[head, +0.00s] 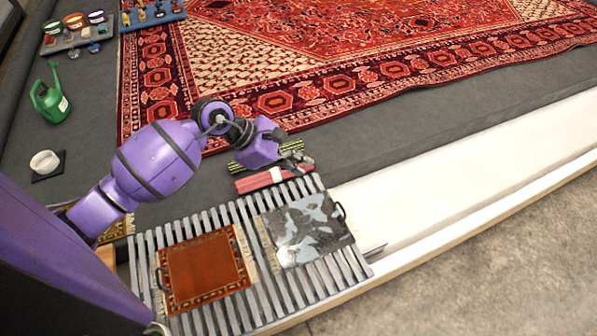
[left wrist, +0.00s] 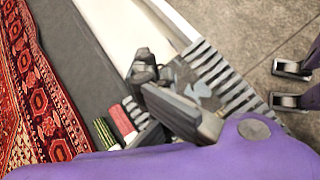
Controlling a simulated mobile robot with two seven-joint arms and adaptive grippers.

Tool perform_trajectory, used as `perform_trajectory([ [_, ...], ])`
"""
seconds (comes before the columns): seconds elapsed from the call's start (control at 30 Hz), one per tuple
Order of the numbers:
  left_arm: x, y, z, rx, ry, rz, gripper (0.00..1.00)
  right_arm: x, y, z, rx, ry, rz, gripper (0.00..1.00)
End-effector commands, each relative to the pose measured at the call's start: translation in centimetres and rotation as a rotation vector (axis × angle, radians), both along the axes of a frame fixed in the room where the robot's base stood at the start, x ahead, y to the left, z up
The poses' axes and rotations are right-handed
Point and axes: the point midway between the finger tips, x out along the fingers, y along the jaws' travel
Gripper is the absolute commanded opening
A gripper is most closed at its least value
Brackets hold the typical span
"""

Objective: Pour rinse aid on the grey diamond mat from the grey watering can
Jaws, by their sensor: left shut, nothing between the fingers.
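A dark grey mat with pale, shiny blotches (head: 300,232) and a black handle lies on the slatted grey rack; whether it has a diamond pattern I cannot tell. It also shows in the left wrist view (left wrist: 204,90), partly hidden by my gripper. I see no grey watering can; the only can in view is a green watering can (head: 52,98), upright on the dark floor at the left. My left gripper (head: 297,160) is shut and empty, above the red and white roll at the rack's far edge. It also shows in the left wrist view (left wrist: 145,65).
A rust-red mat (head: 205,270) lies on the slatted rack (head: 262,290). A red roll (head: 262,181) and a green striped roll (head: 248,156) lie behind it. A large red rug (head: 370,90) fills the back. Small pots (head: 76,22) and a white object (head: 45,161) stand left.

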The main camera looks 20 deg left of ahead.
Motion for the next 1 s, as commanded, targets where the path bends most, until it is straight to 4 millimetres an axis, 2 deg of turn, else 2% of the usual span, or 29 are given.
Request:
perform_trajectory([
  [1.0, 5.3, -4.9, -0.1, 0.002, 0.001, -0.003, 0.00, -0.4, 0.3, -1.6, 0.003, 0.015, 0.002, 0.40],
])
